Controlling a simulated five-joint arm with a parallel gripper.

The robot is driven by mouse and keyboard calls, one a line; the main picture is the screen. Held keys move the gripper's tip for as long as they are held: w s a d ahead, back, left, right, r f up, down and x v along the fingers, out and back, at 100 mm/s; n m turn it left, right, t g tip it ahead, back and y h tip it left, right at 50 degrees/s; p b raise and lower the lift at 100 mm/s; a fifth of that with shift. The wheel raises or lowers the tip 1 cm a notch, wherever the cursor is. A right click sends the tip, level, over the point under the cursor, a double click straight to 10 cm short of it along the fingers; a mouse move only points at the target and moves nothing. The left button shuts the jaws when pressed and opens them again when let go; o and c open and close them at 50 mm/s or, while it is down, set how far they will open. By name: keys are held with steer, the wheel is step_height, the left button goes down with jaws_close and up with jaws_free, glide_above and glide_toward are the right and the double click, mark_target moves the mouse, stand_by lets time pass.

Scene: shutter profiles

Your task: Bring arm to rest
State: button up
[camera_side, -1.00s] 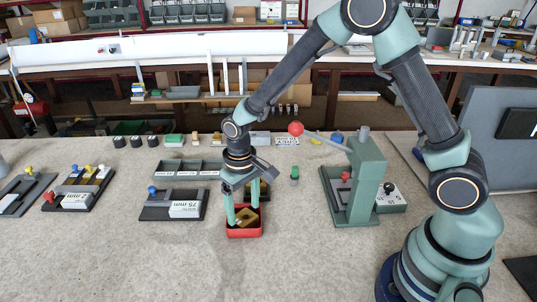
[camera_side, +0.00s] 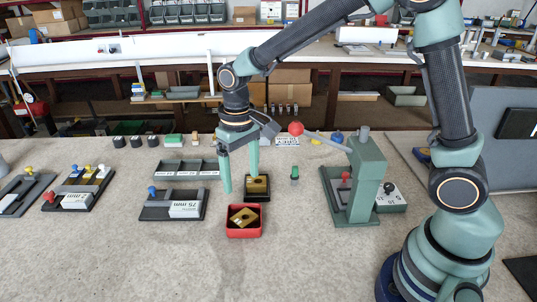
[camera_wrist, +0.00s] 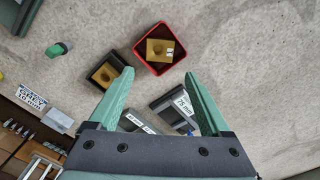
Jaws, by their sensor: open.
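My gripper (camera_side: 240,182) is open and empty, hanging above the bench behind the red tray (camera_side: 230,233). A brass-coloured piece (camera_side: 243,216) lies in the red tray. In the wrist view the red tray (camera_wrist: 139,54) and its brass piece (camera_wrist: 160,50) lie beyond the open fingers (camera_wrist: 159,75). A black holder (camera_side: 266,197) with another brass-coloured piece (camera_side: 257,184) stands just behind the red tray, close to my right finger in the side view. Whether that finger clears the holder is hard to tell.
A green lever press (camera_side: 367,180) with a red ball handle (camera_side: 296,129) stands to the right. A small green-topped item (camera_side: 294,175) stands between. A 75 mm block stand (camera_side: 160,211) and a sectioned grey tray (camera_side: 172,179) lie left. The front bench is clear.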

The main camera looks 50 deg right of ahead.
steer(key=s+d+r+t, duration=0.2)
steer(key=s+d+r, duration=0.15)
steer(key=r, duration=0.35)
steer(key=s+d+r+t, duration=0.2)
steer(key=d+r+t, duration=0.15)
steer(key=r, duration=0.45)
steer(key=s+d+f, duration=0.2)
steer(key=s+f, duration=0.1)
steer(key=s, duration=0.3)
steer(key=shift+d+f, duration=0.15)
steer(key=shift+d, duration=0.1)
